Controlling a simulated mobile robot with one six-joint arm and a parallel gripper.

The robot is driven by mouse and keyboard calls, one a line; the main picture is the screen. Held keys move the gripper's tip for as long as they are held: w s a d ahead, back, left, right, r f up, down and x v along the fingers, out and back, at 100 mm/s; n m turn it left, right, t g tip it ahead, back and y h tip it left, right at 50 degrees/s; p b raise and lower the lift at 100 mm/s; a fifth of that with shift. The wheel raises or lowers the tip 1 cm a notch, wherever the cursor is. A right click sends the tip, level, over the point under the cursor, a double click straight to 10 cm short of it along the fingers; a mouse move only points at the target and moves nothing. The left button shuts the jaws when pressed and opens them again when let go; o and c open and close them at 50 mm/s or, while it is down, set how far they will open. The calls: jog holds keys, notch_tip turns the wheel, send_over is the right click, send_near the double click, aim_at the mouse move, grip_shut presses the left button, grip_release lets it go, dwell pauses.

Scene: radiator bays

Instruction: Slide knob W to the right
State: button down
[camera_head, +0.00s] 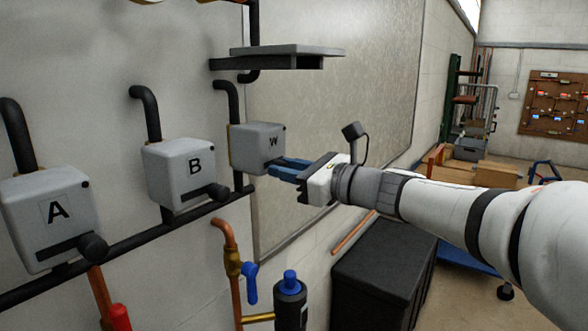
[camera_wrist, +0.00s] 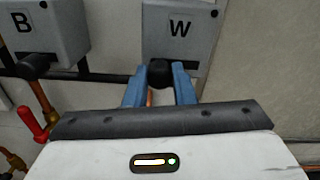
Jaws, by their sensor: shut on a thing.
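The box marked W (camera_head: 257,146) is a grey box on the wall, the rightmost of three. It also shows in the wrist view (camera_wrist: 181,37). Its black knob (camera_wrist: 160,74) sits at the lower front, left of the box's middle in the wrist view, with dark slot showing to its right. My gripper (camera_wrist: 160,86) has its two blue fingers on either side of the knob, shut on it. In the head view my gripper (camera_head: 285,168) reaches the lower front of box W from the right, and the knob is hidden behind the fingers.
Box A (camera_head: 55,215) and box B (camera_head: 183,172) hang to the left, each with a black knob. A grey shelf (camera_head: 280,52) juts out above box W. Copper pipework with a blue-handled valve (camera_head: 250,284) is below. A black chest (camera_head: 385,270) stands lower right.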

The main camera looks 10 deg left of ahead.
jog(key=w, duration=0.1)
jog(key=w+d, duration=0.1)
jog(key=w, duration=0.1)
jog(key=shift+w+d+r, duration=0.1)
jog(key=shift+w+d, duration=0.15)
jog(key=c, duration=1.2)
grip_release()
jog(key=shift+w, duration=0.15)
jog(key=b+v, duration=0.2)
jog(key=v, duration=0.6)
